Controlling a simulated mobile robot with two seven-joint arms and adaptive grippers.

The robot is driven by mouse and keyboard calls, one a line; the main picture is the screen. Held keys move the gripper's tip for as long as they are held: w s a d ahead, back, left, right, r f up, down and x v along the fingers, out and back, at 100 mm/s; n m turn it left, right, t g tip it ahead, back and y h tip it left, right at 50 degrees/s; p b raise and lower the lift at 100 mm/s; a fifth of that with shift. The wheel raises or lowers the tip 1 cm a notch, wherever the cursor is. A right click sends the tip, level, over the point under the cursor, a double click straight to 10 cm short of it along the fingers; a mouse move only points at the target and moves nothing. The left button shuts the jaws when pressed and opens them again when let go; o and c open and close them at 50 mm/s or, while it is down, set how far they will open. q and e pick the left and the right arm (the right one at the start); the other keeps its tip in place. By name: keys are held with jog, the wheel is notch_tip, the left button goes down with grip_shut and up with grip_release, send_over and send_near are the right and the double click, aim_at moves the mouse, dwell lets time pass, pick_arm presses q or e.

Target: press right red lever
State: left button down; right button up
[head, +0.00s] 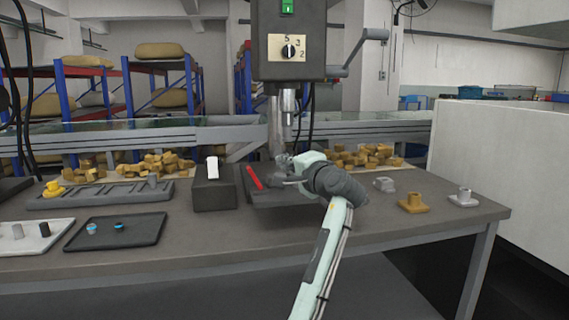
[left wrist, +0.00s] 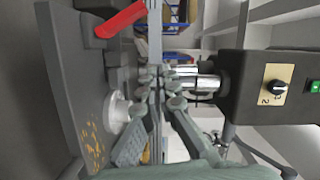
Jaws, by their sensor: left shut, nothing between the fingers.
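A red lever (head: 254,177) stands tilted at the left side of a dark fixture (head: 290,197) under the drill-like machine (head: 289,40). The lever also shows at the top of the left wrist view (left wrist: 122,18). My left gripper (head: 282,162) is just right of the lever and below the machine's spindle, apart from the lever as far as I can tell. Its fingers are together and empty, as the left wrist view (left wrist: 157,75) also shows. My gripper and wrist hide part of the fixture. My right gripper is in neither view.
A dark box with a white switch (head: 212,168) stands left of the fixture. Trays (head: 115,243) with small parts lie at the left. Brown pieces (head: 358,156) are heaped behind. Small fittings (head: 412,203) stand at the right. The front of the table (head: 200,240) is clear.

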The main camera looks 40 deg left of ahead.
pick_arm(q)
jog(key=v, duration=0.8)
jog(key=shift+s+b, duration=0.35)
jog(key=shift+s, duration=0.05)
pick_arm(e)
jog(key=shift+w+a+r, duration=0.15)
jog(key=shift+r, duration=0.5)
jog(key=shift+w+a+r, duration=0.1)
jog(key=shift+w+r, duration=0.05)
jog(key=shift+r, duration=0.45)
pick_arm(q)
jog(key=shift+d+r, duration=0.1)
jog(key=shift+d, duration=0.05)
